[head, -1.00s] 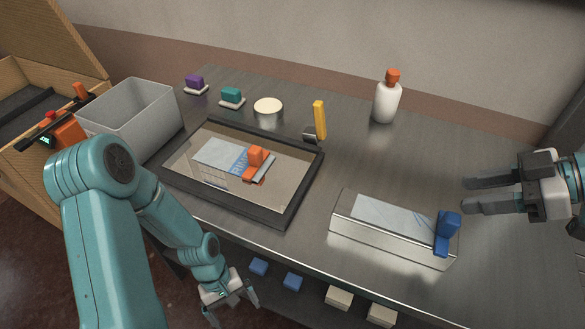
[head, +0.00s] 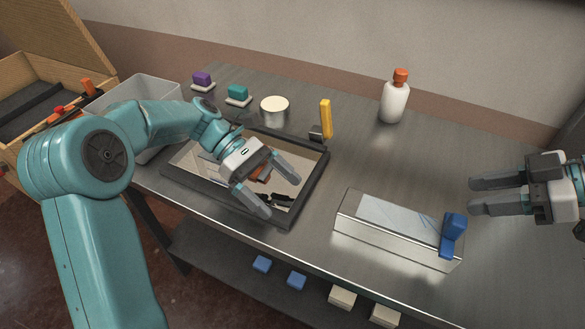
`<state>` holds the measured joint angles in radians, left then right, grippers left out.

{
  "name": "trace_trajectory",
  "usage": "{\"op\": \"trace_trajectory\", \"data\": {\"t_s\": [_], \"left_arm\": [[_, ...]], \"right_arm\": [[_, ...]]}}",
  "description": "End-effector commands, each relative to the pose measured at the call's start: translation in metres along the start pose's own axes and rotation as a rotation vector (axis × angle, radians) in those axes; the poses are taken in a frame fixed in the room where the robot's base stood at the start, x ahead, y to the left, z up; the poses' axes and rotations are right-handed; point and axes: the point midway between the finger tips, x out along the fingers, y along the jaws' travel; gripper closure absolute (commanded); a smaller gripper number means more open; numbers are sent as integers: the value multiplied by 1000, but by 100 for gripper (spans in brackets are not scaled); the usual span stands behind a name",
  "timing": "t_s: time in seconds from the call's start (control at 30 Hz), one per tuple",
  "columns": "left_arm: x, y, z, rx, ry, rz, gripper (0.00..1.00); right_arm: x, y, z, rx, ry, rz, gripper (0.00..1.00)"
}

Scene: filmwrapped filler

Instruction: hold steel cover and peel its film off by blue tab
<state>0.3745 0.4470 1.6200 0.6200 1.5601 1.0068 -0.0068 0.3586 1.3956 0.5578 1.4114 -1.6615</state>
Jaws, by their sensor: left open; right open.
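The steel cover (head: 385,242) is a long box-like piece lying on the bench at the front right. A pale film (head: 395,217) lies along its top, and the blue tab (head: 453,229) stands at its right end. My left gripper (head: 277,188) is open above the black-framed tray, to the left of the cover and apart from it. My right gripper (head: 474,196) is open and empty, to the right of the blue tab and a little behind it, not touching it. The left gripper partly hides the tray's contents, including an orange piece (head: 262,174).
The black-framed tray (head: 313,180) lies left of centre. A grey bin (head: 140,90) stands at the left. Purple and teal blocks, a round tin (head: 274,108), a yellow-handled tool (head: 325,118) and a white bottle (head: 395,101) line the back. Bench between cover and bottle is clear.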

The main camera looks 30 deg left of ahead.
Motion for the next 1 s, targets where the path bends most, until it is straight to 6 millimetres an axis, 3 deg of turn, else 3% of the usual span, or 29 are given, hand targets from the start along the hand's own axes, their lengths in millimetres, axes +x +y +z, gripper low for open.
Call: {"op": "trace_trajectory", "data": {"t_s": [0.1, 0.2, 0.47, 1.0], "left_arm": [[3, 35, 14, 26, -47, 86, 0], [4, 49, 20, 35, -68, 125, 0], [14, 55, 23, 38, -77, 138, 0], [125, 69, 32, 36, -75, 134, 0]], "right_arm": [[0, 0, 0, 0, 0, 0, 57], [0, 0, 0, 0, 0, 0, 57], [0, 0, 0, 0, 0, 0, 57], [0, 0, 0, 0, 0, 0, 57]]}}
